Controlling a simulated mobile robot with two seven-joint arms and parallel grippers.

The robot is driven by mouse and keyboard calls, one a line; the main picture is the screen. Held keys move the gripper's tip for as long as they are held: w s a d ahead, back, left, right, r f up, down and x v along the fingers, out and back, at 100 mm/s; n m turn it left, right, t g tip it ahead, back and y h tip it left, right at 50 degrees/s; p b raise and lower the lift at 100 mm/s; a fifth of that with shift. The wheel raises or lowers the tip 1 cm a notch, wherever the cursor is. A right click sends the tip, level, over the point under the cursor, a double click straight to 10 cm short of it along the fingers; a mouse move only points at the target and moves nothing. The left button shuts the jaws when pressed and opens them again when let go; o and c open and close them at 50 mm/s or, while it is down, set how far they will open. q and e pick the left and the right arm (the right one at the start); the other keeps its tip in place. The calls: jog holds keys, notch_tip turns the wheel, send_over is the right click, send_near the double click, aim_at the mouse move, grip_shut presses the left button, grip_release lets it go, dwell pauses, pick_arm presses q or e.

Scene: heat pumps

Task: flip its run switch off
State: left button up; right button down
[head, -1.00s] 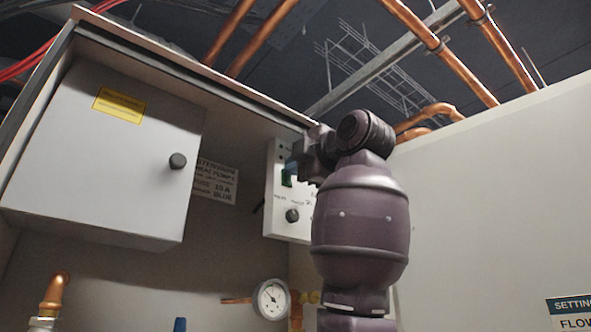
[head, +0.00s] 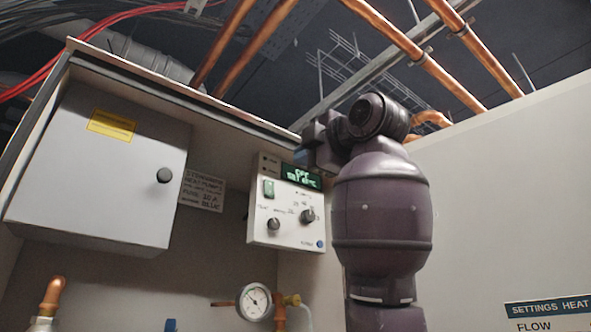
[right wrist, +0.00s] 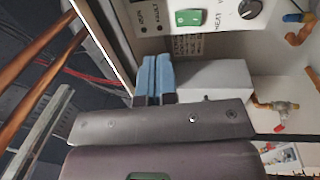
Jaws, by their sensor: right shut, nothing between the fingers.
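The control panel (head: 256,230) is a pale box on the back wall of the cabinet, with a lit green display (head: 301,176). Its run switch, a green rocker (head: 269,188), sits at the panel's upper left; I cannot tell which way it is tipped. In the right wrist view the green rocker (right wrist: 189,17) shows at the top edge, beside a black knob (right wrist: 249,9). My right gripper (head: 308,152) is at the panel's upper right corner, apart from the rocker. Its blue fingers (right wrist: 155,72) are shut and empty. My left gripper is out of view.
A grey box with a round knob (head: 164,175) hangs on the left. A pressure gauge (head: 255,301) and pipe fittings are below the panel. Copper pipes (head: 405,45) run overhead. A pale wall (head: 500,190) bounds the right side. The space before the panel's left half is clear.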

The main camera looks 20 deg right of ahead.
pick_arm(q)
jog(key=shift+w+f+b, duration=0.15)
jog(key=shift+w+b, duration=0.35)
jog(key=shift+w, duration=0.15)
pick_arm(e)
jog(key=s, duration=0.1)
jog(key=s+d, duration=0.1)
jog(key=s, duration=0.2)
jog(key=shift+s+d+r, duration=0.3)
jog(key=shift+s, duration=0.1)
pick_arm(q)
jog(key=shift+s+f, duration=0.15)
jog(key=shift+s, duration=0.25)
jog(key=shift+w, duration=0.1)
